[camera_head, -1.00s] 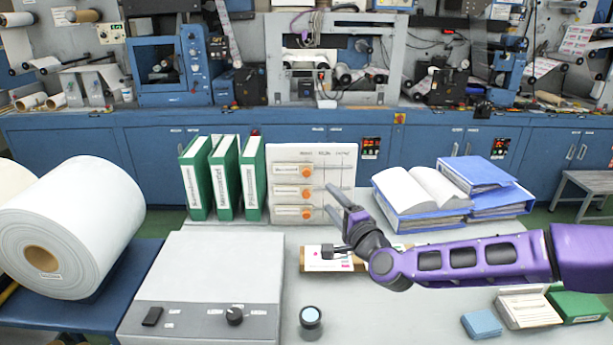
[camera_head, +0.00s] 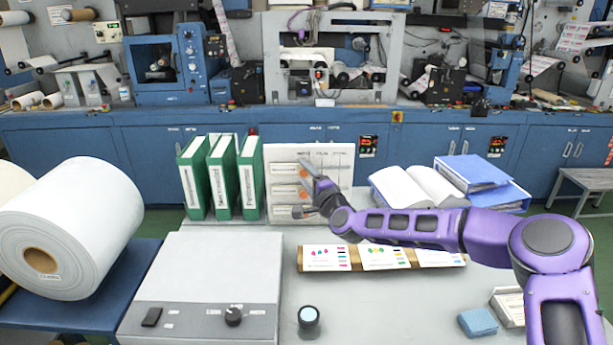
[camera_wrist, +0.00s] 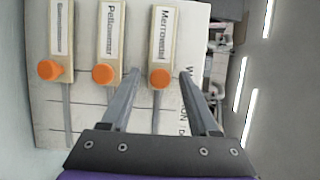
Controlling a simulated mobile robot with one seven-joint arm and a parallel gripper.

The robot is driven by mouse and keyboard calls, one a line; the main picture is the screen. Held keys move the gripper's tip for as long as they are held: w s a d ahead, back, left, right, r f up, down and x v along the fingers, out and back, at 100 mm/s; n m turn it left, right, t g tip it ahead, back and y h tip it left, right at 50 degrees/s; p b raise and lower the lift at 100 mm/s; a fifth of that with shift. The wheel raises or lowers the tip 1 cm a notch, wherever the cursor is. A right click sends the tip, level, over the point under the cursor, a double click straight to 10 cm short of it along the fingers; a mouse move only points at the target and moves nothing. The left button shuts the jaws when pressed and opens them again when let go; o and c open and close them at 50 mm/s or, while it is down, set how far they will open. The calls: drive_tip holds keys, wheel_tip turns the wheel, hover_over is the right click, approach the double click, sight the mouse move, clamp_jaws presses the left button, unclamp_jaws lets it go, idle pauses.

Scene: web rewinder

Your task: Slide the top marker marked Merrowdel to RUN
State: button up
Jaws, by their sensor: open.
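The pale board (camera_head: 340,165) stands upright at the back of the bench with three sliding markers in rows. The top marker (camera_head: 283,170) has an orange knob, and the wrist view shows its label reading Merrowdel (camera_wrist: 164,35). Its orange knob (camera_wrist: 159,78) is at the left end of its slot in the head view. My gripper (camera_head: 298,185) is open in front of the board. In the wrist view my gripper (camera_wrist: 159,73) has one finger on each side of that knob; I cannot tell whether they touch it. The column headings are too small to read.
The middle marker Pellowmere (camera_wrist: 107,40) and another marker (camera_wrist: 57,35) lie beside it in the wrist view. Green binders (camera_head: 221,178) stand left of the board. An open binder (camera_head: 410,190) and blue binders (camera_head: 480,180) lie right. Printed cards (camera_head: 385,257) lie in front.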

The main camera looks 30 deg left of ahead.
clamp_jaws()
idle(1.4)
